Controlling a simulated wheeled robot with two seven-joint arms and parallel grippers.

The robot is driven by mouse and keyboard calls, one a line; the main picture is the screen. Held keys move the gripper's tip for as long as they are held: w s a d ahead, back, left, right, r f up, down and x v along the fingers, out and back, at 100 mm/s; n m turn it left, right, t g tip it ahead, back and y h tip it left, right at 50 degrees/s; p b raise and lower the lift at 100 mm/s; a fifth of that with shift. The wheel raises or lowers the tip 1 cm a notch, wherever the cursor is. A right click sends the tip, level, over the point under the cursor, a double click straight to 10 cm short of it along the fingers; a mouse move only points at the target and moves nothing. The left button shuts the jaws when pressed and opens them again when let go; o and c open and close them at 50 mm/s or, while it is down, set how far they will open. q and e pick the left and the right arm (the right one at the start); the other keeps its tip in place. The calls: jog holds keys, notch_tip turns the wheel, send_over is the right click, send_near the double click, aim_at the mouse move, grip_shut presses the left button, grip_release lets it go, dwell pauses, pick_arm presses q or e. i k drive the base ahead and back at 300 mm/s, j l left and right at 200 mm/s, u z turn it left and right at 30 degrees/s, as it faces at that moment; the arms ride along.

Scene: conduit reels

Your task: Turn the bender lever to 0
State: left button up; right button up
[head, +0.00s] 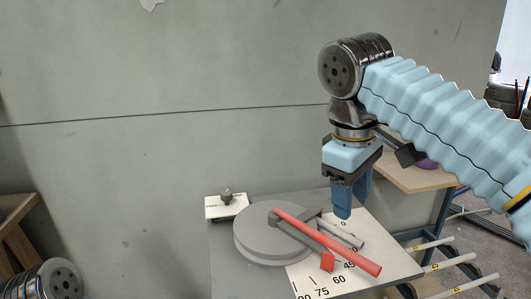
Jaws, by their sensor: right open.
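The bender is a round grey disc (262,238) on a grey bench plate. Its red lever (325,241) runs from the disc's hub toward the lower right, its free end just past the scale near the 45 mark. A small red tab (327,262) sits beside the lever near 60. My right gripper (343,212) points down with blue fingers, open, above the 0 end and behind the lever, apart from it. My left gripper is out of view.
A short grey bar (342,231) lies behind the lever. A white label plate with a knob (226,205) stands left of the disc. A wooden table (415,179) and a rack with yellow-marked tubes (440,266) are at right. A grey wall is behind.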

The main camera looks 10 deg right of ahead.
aim_at(277, 216)
jog(key=k, duration=1)
